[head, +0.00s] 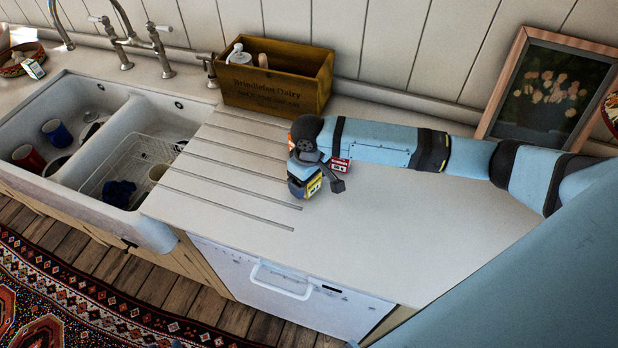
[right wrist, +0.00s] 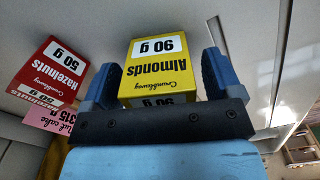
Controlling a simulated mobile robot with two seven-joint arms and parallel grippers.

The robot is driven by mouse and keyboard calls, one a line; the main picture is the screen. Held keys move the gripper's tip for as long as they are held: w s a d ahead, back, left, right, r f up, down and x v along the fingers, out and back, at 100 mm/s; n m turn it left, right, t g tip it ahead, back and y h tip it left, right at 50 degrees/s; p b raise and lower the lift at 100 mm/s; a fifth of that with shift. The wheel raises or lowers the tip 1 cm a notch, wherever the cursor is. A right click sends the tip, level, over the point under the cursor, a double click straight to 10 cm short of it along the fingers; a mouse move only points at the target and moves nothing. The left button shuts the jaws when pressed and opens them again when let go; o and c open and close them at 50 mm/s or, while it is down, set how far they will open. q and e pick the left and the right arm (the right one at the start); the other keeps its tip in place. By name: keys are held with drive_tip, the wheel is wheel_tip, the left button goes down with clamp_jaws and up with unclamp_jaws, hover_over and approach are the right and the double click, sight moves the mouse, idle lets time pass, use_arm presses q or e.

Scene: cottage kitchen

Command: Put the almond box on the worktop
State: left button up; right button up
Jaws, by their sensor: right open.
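The yellow almond box (head: 313,186) is on the pale worktop (head: 400,235), right of the drain grooves. My right gripper (head: 318,184) is down around it and partly hides it in the head view. In the right wrist view the almond box (right wrist: 158,62) lies between the two blue fingers of my right gripper (right wrist: 157,80). The fingers are open, with a gap visible on the box's right side. Its contact with the worktop is hidden. My left gripper is not in view.
A red hazelnut box (right wrist: 50,72) stands close beside the almond box, with a pink card (right wrist: 50,118) near it. A wooden crate (head: 275,82) and a framed picture (head: 548,95) stand at the back. The double sink (head: 125,125) is at left. The front right worktop is clear.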

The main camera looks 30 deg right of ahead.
drive_tip(key=shift+r, duration=0.15)
wheel_tip(320, 180, up, 12)
drive_tip(key=shift+r+b, duration=0.1)
drive_tip(key=shift+b, duration=0.4)
idle(0.3)
